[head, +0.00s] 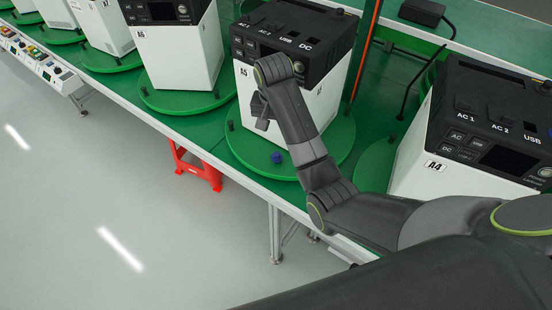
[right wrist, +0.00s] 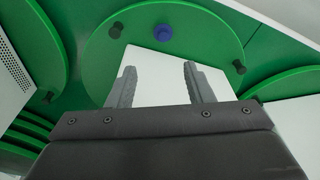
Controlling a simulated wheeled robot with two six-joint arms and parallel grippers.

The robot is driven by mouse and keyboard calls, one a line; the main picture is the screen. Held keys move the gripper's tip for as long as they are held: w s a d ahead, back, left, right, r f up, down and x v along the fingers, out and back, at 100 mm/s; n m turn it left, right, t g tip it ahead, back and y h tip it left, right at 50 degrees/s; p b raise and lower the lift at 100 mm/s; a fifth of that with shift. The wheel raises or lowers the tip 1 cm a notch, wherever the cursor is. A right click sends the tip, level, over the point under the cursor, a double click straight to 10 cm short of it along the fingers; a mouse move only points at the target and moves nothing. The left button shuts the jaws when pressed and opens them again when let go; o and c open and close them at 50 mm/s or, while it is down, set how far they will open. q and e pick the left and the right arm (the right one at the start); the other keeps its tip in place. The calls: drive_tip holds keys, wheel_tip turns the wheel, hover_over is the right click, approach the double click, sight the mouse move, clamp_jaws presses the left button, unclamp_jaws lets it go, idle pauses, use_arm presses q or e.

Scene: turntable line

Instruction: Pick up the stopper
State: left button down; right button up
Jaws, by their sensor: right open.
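The stopper appears to be the small blue knob (head: 277,157) on the front part of the green turntable (head: 240,151), in front of the white and black box marked A5 (head: 243,92). In the right wrist view the blue stopper (right wrist: 163,32) shows as a round disc beyond the fingertips. My right gripper (head: 262,122) is in front of the A5 box, above the turntable. My left gripper is not in view.
Black pegs (right wrist: 116,29) (right wrist: 239,67) stand near the turntable's rim. A box marked A4 (head: 465,145) stands at the right. More boxes on turntables line the green table to the left. A red stool (head: 200,172) is under the table.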

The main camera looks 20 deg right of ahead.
wheel_tip(320, 180, down, 4)
hover_over(277, 154)
drive_tip(key=s, duration=0.1)
wheel_tip(277, 154, down, 5)
drive_tip(key=shift+s+a+f+p, duration=0.1)
drive_tip(key=shift+a+f+p, duration=0.1)
drive_tip(key=shift+p, duration=0.15)
drive_tip(key=shift+w+f, duration=0.2)
drive_tip(key=shift+f, duration=0.4)
drive_tip(key=f, duration=0.2)
drive_tip(key=f+p, duration=0.1)
drive_tip(key=shift+w+d+f, duration=0.1)
drive_tip(key=shift+w+f, duration=0.3)
drive_tip(key=shift+f, duration=0.35)
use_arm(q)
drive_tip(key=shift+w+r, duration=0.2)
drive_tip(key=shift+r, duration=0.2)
use_arm(e)
drive_tip(key=shift+c, duration=0.5)
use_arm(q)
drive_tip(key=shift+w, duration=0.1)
use_arm(e)
clamp_jaws()
